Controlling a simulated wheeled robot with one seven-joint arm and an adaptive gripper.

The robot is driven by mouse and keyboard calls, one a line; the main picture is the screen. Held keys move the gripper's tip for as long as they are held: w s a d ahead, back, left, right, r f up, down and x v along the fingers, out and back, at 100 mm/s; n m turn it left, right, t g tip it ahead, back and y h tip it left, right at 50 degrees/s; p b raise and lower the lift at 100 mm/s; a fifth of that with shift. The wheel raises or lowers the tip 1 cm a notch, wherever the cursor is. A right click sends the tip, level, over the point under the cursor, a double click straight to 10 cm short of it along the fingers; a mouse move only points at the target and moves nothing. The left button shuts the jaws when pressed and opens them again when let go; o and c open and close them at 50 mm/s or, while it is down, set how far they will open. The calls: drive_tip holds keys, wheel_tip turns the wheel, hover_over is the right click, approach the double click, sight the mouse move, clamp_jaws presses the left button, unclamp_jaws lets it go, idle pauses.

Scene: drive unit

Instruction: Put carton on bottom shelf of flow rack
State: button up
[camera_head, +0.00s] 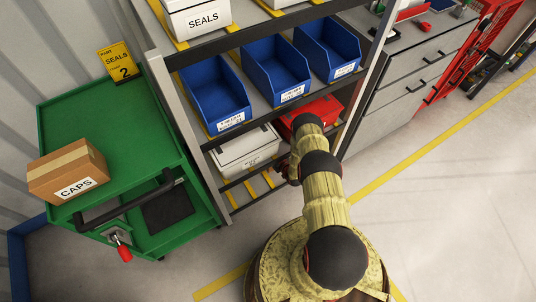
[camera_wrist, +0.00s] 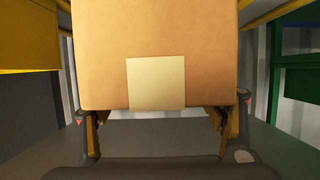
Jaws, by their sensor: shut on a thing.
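A brown carton (camera_wrist: 155,55) with a pale tape patch fills the upper middle of the wrist view. My gripper (camera_wrist: 160,118) is shut on it, with one finger at each side of the carton's lower part. In the head view my arm reaches into the right side of the flow rack (camera_head: 172,110). My gripper and the held carton are hidden there behind the arm and rack. The rack's bottom shelf (camera_head: 251,188) has yellow strips, and its visible left part is bare. I cannot tell whether the held carton touches a shelf.
Blue bins (camera_head: 275,72) fill the middle shelf. A white box (camera_head: 243,149) and a red bin (camera_head: 318,108) sit on the level below. A green cart (camera_head: 128,120) stands left of the rack, bearing a CAPS carton (camera_head: 68,171). Grey drawers (camera_head: 400,95) are at right.

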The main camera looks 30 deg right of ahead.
drive_tip(key=shift+w+d+f+b, duration=0.15)
drive_tip(key=shift+w+f+b, duration=0.15)
drive_tip(key=shift+w+f, duration=0.15)
drive_tip(key=shift+f+b, duration=0.65)
drive_tip(key=shift+f, duration=0.8)
drive_tip(key=shift+f, duration=0.15)
drive_tip(key=o, duration=2.1)
drive_tip(key=p+v, duration=0.4)
drive_tip(key=v, duration=0.8)
